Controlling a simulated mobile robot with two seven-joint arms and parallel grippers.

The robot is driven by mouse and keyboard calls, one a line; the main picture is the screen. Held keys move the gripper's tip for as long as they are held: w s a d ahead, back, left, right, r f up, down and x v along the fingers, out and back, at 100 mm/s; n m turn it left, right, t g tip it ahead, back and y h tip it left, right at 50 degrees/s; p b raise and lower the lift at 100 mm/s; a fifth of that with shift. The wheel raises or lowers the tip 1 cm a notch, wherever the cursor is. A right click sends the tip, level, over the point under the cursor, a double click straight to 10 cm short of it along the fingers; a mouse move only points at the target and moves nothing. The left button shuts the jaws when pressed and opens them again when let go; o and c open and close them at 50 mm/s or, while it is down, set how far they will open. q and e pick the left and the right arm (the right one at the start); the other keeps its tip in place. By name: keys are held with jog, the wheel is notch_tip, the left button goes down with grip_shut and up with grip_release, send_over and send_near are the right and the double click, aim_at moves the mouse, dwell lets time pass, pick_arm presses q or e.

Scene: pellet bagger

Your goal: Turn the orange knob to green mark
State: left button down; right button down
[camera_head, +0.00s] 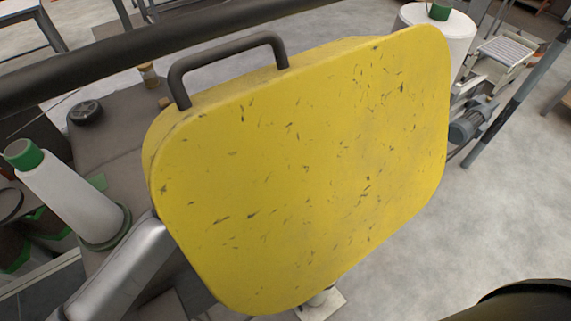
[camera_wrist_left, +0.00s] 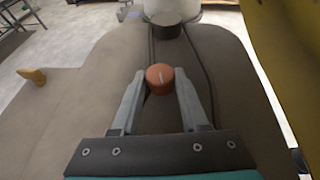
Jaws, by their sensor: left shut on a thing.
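The orange knob (camera_wrist_left: 159,78) is small and round, with a pale pointer line on its face. It sits on a brown-grey surface (camera_wrist_left: 88,95) in the left wrist view. My left gripper (camera_wrist_left: 160,88) is shut on the knob, with one grey finger on each side of it. I see no green mark near the knob. In the head view, a large yellow panel (camera_head: 310,170) fills the middle, and I cannot see the knob or my left gripper there. My right gripper is not in view.
The scuffed yellow panel carries a dark handle (camera_head: 228,62) and also shows at the right edge of the left wrist view (camera_wrist_left: 288,60). A dark bar (camera_head: 120,58) crosses the upper left. Open grey floor (camera_head: 470,225) lies to the right.

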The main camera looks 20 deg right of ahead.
pick_arm(q)
jog(key=shift+w+m+g, duration=0.1)
jog(key=shift+m+g, duration=0.2)
jog(key=shift+w+m+g+h+b, duration=0.15)
jog(key=shift+m+g+h, duration=0.1)
jog(key=shift+m+g, duration=0.6)
jog(key=shift+w+m+g+h+b, duration=0.15)
jog(key=shift+m+g+h, duration=0.1)
jog(key=shift+m+g, duration=0.55)
jog(key=shift+w+m+g+b, duration=0.1)
jog(key=shift+m+g+b, duration=0.85)
jog(key=shift+m+g, duration=1)
jog(key=shift+a+g, duration=0.1)
jog(key=shift+g, duration=0.4)
jog(key=shift+c, duration=2.1)
grip_release()
